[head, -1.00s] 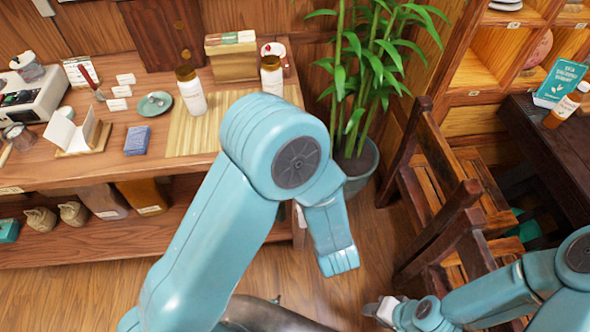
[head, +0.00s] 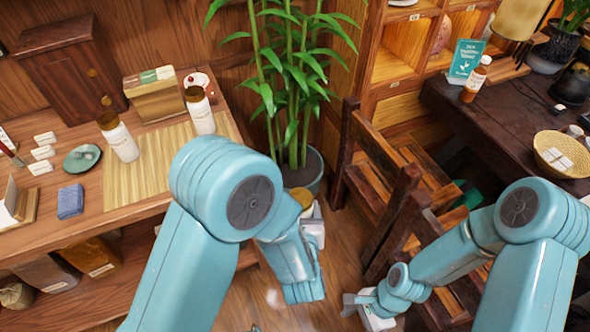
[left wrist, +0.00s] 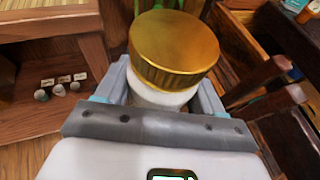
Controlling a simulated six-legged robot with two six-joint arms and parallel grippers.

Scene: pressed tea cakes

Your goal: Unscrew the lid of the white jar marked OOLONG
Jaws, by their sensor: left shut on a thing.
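My left gripper (left wrist: 163,97) is shut on a white jar (left wrist: 160,98) with a ribbed gold lid (left wrist: 175,45). The lid is on the jar, above the fingers. No label shows on this jar, so I cannot read its marking. In the head view the gold lid (head: 301,197) shows partly behind my left arm, in front of the plant, off the counter. My right gripper (head: 362,306) is low, right of the left one and apart from the jar. Its finger opening is unclear.
Two white jars with brown lids, one on the left (head: 119,138) and one on the right (head: 200,112), stand by the bamboo mat (head: 140,182). A potted plant (head: 300,165) and a wooden chair (head: 385,185) stand close behind my arms. A dark table (head: 500,125) is at right.

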